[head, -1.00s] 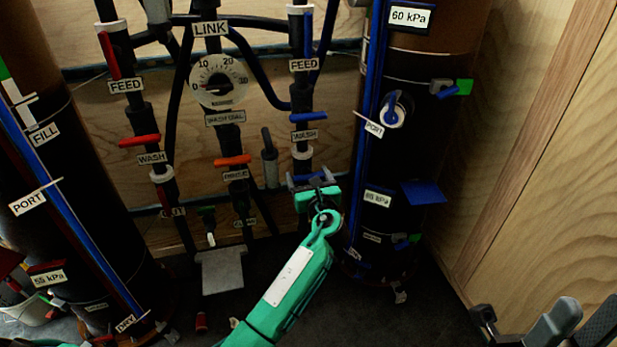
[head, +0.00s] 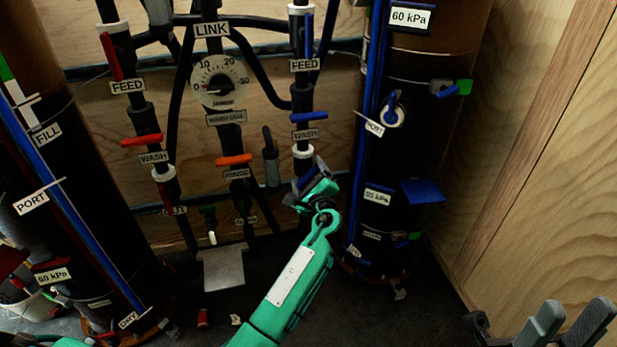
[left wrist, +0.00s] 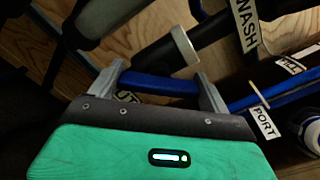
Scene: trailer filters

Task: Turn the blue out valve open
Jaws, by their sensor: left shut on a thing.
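The blue out valve's handle (left wrist: 158,88) is a blue bar in the left wrist view, lying between the two grey fingers of my left gripper (left wrist: 168,85). The fingers are shut on it, one near each end. In the head view my left gripper (head: 302,190) is at the lower end of the right-hand pipe, below the blue wash handle (head: 309,117), and is tilted with its right side higher. It hides most of the valve there. The OUT label is mostly covered. My right gripper (head: 566,324) is at the bottom right, empty, its grey fingers apart.
A dark column with a blue port valve (head: 391,109) and a blue plate (head: 423,191) stands close right of my left gripper. The orange rinse handle (head: 234,160) and red wash handle (head: 141,140) are to the left. A grey plate (head: 222,268) sits low. A wooden wall (head: 540,190) bounds the right.

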